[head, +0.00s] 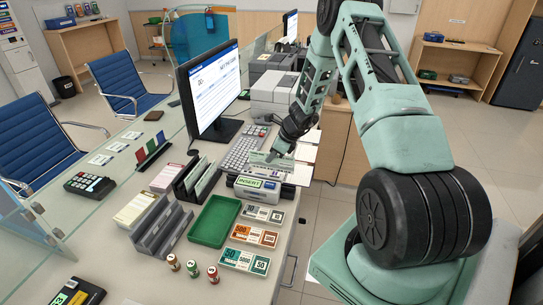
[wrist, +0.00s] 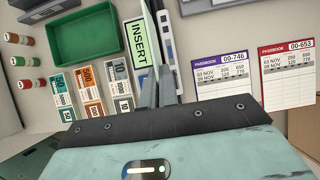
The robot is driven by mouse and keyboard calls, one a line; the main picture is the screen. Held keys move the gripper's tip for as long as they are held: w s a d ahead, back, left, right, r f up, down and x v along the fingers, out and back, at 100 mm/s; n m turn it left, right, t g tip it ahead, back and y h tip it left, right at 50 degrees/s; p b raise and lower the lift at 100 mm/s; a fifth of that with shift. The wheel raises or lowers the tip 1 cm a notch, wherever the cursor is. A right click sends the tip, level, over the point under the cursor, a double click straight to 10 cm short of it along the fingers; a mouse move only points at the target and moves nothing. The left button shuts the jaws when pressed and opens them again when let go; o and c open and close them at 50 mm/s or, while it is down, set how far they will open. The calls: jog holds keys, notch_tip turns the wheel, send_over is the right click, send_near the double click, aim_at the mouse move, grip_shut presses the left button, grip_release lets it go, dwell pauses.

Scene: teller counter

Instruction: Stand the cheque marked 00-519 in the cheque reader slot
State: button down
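The cheque reader (head: 262,192) is a grey and white box with a green INSERT label, on the counter in front of the keyboard. Its INSERT label (wrist: 138,44) also shows in the wrist view. My gripper (head: 277,154) is just behind and above the reader, pointing down. A pale green cheque (head: 262,161) is at its fingertips, along the reader's slot. In the wrist view my fingers (wrist: 157,88) are close together, with the thin sheet edge-on between them. The cheque's number cannot be read, and I cannot tell whether its lower edge is inside the slot.
A green tray (head: 214,222), banknote bundles (head: 254,236) and small coin rolls (head: 192,268) lie in front of the reader. A dark rack (head: 196,181) stands to its left. Two passbooks (wrist: 223,65) (wrist: 288,66) lie to the right in the wrist view. The monitor (head: 212,90) stands behind.

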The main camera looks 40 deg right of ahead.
jog(key=shift+f+b, duration=3.15)
jog(key=shift+f, duration=0.75)
jog(key=c, duration=1.6)
grip_release()
jog(key=shift+r+p, duration=2.8)
jog(key=shift+r, duration=0.75)
